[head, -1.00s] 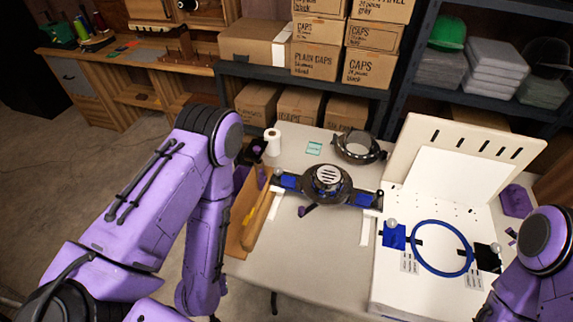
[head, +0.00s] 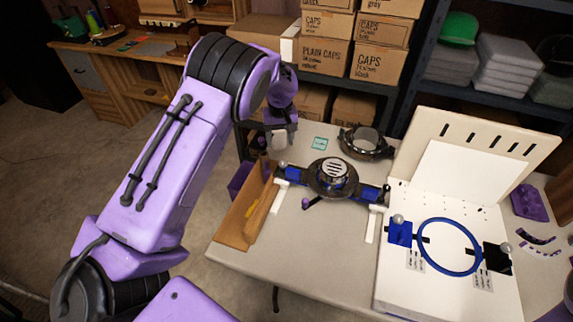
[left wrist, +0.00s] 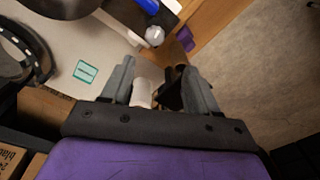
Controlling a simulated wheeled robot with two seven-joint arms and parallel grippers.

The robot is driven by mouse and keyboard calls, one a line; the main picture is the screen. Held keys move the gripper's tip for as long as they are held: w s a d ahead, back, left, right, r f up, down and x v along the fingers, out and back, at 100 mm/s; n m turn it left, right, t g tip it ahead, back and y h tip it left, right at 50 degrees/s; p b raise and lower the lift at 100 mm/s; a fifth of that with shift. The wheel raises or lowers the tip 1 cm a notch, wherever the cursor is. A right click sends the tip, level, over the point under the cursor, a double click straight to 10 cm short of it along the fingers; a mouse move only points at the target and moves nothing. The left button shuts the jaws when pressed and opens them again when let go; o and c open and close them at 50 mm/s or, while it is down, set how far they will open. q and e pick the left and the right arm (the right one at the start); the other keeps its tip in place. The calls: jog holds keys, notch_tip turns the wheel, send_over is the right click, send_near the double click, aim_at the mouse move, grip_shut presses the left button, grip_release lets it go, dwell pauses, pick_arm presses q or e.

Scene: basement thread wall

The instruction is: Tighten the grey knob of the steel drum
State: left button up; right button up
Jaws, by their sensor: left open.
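The steel drum (head: 332,180), dark with a slotted silver disc on top, stands on a bar across the table in the head view. A small grey ball knob (head: 282,166) sits at the left end of that bar, near a blue block; it also shows in the left wrist view (left wrist: 154,36). My left gripper (head: 281,128) is above the table's back left, behind the knob and apart from it. In the left wrist view its fingers (left wrist: 160,66) are spread, and the knob lies beyond their tips. My right gripper is out of view.
A white roll (left wrist: 142,93) stands below my left fingers, beside a dark object. A dark ring (head: 366,142) lies behind the drum. A white board with a blue hoop (head: 449,247) is at the right. Stacked boxes (head: 325,58) rise at the back.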

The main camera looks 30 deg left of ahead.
aim_at(283, 161)
pick_arm(q)
jog(key=shift+h, duration=0.3)
jog(key=f, duration=0.3)
jog(key=f+p, duration=0.1)
jog(key=f, duration=0.2)
jog(key=f+p, duration=0.1)
jog(key=f, duration=0.2)
jog(key=shift+w+d, duration=0.25)
jog(key=shift+w, duration=0.05)
jog(key=shift+c, duration=0.3)
